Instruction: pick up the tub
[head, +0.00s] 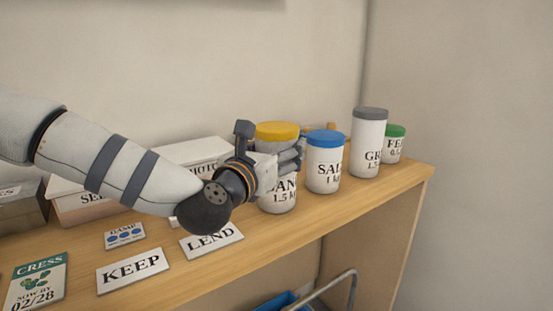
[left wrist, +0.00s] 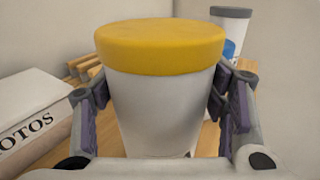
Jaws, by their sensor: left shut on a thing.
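A white tub with a yellow lid (head: 277,131) stands upright on the wooden shelf; its label is partly hidden by my gripper and reads "...AN..." and "1.5 k...". My left gripper (head: 290,158) is shut on this tub, with its fingers around the upper body just below the lid. In the left wrist view the yellow-lidded tub (left wrist: 160,105) fills the middle, with a finger pad on each side. Other tubs stand to its right: a blue-lidded one (head: 325,165), a tall grey-lidded one (head: 369,145) and a small green-lidded one (head: 395,145). My right gripper is not in view.
White boxes (head: 190,151) stand behind and left of my arm. Flat cards reading KEEP (head: 132,270) and LEND (head: 212,240) lie at the shelf's front. The wooden shelf top (head: 350,195) is clear in front of the right tubs. A wall rises behind.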

